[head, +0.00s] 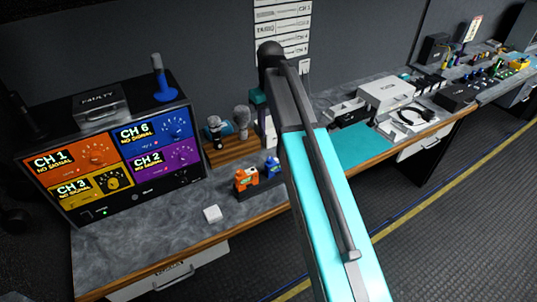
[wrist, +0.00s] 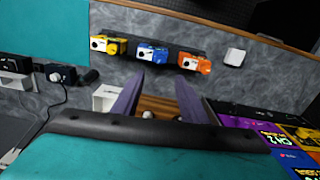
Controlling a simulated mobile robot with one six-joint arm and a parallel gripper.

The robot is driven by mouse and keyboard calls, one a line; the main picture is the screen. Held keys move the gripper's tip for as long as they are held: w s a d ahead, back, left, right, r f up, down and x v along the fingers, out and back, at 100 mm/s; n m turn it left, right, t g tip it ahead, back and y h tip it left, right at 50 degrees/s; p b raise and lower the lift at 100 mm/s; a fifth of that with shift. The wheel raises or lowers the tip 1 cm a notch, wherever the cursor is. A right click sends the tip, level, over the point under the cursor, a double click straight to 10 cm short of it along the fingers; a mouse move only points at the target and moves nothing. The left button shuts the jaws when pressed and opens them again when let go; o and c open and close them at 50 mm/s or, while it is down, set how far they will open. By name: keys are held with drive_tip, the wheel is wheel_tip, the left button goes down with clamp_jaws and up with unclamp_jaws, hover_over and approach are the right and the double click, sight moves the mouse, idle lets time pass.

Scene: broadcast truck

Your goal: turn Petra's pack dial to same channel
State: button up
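An orange pack (head: 246,179) and a blue pack (head: 272,167) stand in a dark rack on the grey bench. In the wrist view a yellow pack (wrist: 108,45), the blue pack (wrist: 152,54) and the orange pack (wrist: 195,63) stand in a row, each with a white face. No owner's name is legible on them, so I cannot tell which is Petra's. My gripper (wrist: 158,92) is open and empty, its purple fingers apart and short of the packs. A receiver (head: 130,200) shows CH 1, CH 6, CH 3 and CH 2, all NO SIGNAL, each beside a dial.
A wall chart (head: 283,22) lists channels, partly hidden by my arm. A box marked FAULTY (head: 101,103) and a blue microphone (head: 161,80) stand on the receiver. A small white block (head: 212,214) lies before the packs. Microphones stand on a wooden rack (head: 232,152).

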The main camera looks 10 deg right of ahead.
sight(270, 159)
drive_tip(key=shift+f, duration=0.1)
drive_tip(key=shift+s+f+b, duration=0.1)
drive_tip(key=shift+f+b, duration=3.45)
drive_tip(key=shift+f, duration=3.3)
clamp_jaws()
